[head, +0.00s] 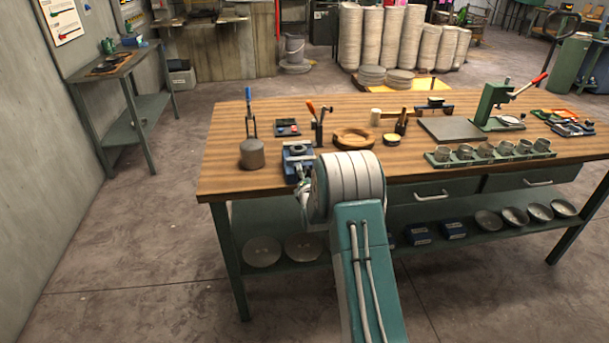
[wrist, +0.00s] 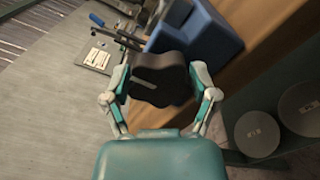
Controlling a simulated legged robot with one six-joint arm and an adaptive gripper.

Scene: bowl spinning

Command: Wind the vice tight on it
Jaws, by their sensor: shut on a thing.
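The blue vice (head: 297,153) stands at the front edge of the wooden bench, left of my arm. Part of its blue body (wrist: 208,30) shows at the top of the wrist view. Its dark lobed knob (wrist: 150,82) sits between the fingers of my gripper (wrist: 160,73), which is shut on it from both sides. In the head view my gripper (head: 302,192) is partly hidden behind my arm, just in front of the vice. What lies between the vice jaws is too small and hidden to tell.
Left of the vice, a grey weight with a blue upright handle (head: 251,153) stands on the bench. Behind are a small tray (head: 287,127) and upright tools (head: 318,120). A wooden ring (head: 354,138) lies to the right. Discs (head: 262,251) lie on the shelf below.

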